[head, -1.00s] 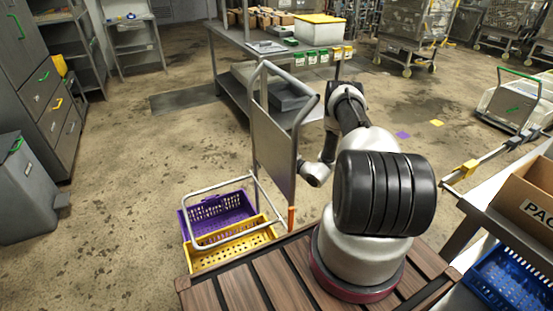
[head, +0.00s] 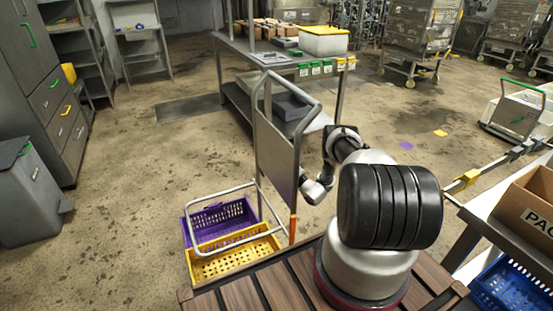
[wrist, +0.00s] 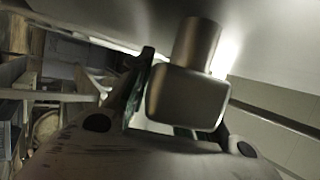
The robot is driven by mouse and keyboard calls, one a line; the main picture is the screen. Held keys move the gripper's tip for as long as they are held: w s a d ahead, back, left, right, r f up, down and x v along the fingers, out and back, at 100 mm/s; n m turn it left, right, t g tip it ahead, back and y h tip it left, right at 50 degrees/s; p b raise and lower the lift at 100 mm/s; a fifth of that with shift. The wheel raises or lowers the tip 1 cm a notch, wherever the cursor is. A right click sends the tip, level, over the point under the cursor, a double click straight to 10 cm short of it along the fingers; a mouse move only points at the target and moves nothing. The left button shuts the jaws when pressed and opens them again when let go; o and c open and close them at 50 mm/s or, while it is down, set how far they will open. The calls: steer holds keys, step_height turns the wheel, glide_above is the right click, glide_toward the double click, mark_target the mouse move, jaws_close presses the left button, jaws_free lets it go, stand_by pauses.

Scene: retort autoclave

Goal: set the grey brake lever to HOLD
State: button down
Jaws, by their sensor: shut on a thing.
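In the wrist view, a grey metal block on a round stem (wrist: 190,95) stands between the fingers of my gripper (wrist: 178,112). I take it for the grey brake lever's grip. The gripper is shut on it; the dark left finger lies along its left side, and the right finger is mostly hidden behind the block. No HOLD marking can be read. In the head view my arm bends down beside the trolley's upright panel (head: 276,150), and the gripper and lever cannot be made out there.
The trolley carries a purple basket (head: 218,220) and a yellow basket (head: 235,262). A grey table (head: 262,60) stands behind it. At the right are a cardboard box (head: 530,210) and a blue crate (head: 510,290). The floor left of the trolley is clear.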

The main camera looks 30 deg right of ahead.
steer(key=shift+s+r+n+t+y, duration=0.35)
steer(key=shift+n+y, duration=0.4)
steer(key=shift+y, duration=0.15)
steer(key=shift+s+r+n+t+y, duration=0.2)
steer(key=shift+r+n+t+y, duration=0.1)
steer(key=shift+n+y, duration=0.55)
steer(key=c, duration=1.3)
jaws_free()
steer(key=shift+s, duration=0.1)
